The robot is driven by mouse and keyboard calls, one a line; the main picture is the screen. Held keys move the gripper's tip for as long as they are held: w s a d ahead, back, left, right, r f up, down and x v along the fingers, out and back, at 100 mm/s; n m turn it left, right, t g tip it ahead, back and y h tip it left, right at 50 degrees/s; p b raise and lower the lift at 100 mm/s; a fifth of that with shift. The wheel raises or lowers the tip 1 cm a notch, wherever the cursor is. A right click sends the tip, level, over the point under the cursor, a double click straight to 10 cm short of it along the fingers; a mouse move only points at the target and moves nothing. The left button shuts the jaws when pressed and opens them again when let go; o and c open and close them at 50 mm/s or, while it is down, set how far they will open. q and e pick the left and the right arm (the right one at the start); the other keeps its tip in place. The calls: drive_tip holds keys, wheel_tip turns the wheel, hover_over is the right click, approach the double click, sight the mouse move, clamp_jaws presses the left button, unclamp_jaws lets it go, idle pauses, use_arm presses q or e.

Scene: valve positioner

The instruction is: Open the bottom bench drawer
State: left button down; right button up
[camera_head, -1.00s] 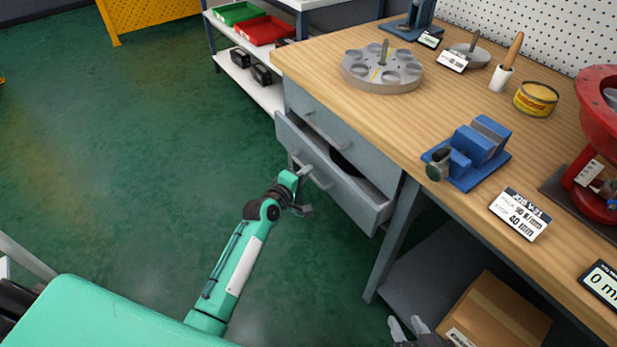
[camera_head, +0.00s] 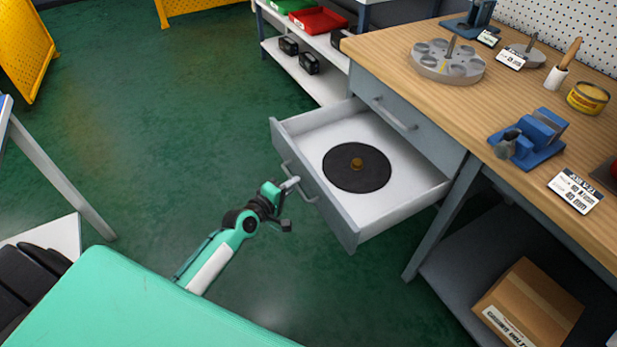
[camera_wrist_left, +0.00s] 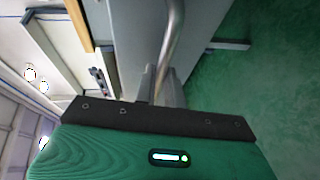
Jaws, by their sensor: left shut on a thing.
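The bottom bench drawer (camera_head: 403,203) stands well out from the bench in the head view, its white inside showing. A black disc (camera_head: 356,168) with a small brass-coloured centre lies in it. My left gripper (camera_head: 288,190) is at the front of this drawer, shut on its bar handle (camera_head: 303,184). In the left wrist view the handle (camera_wrist_left: 174,40) runs up from between the fingers (camera_wrist_left: 155,82). The upper drawer (camera_head: 375,100), with its own handle, is closed. My right gripper does not show in these frames.
The wooden bench top (camera_head: 400,50) carries a round holed plate (camera_head: 447,62), a blue vise (camera_head: 530,138) and a yellow tin (camera_head: 588,98). A cardboard box (camera_head: 528,305) sits on the shelf under the bench. Green floor (camera_head: 180,120) is clear left of the drawer.

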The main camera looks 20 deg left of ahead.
use_arm(q)
drive_tip(key=shift+s+a, duration=0.8)
drive_tip(key=shift+s, duration=0.2)
drive_tip(key=shift+s+a, duration=0.8)
drive_tip(key=shift+s, duration=0.2)
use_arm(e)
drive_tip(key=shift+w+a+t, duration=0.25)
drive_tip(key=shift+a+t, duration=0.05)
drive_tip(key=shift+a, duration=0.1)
use_arm(q)
drive_tip(key=c, duration=1.5)
unclamp_jaws()
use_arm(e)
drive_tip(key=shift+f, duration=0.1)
use_arm(q)
drive_tip(key=v, duration=0.7)
drive_tip(key=shift+s, duration=0.25)
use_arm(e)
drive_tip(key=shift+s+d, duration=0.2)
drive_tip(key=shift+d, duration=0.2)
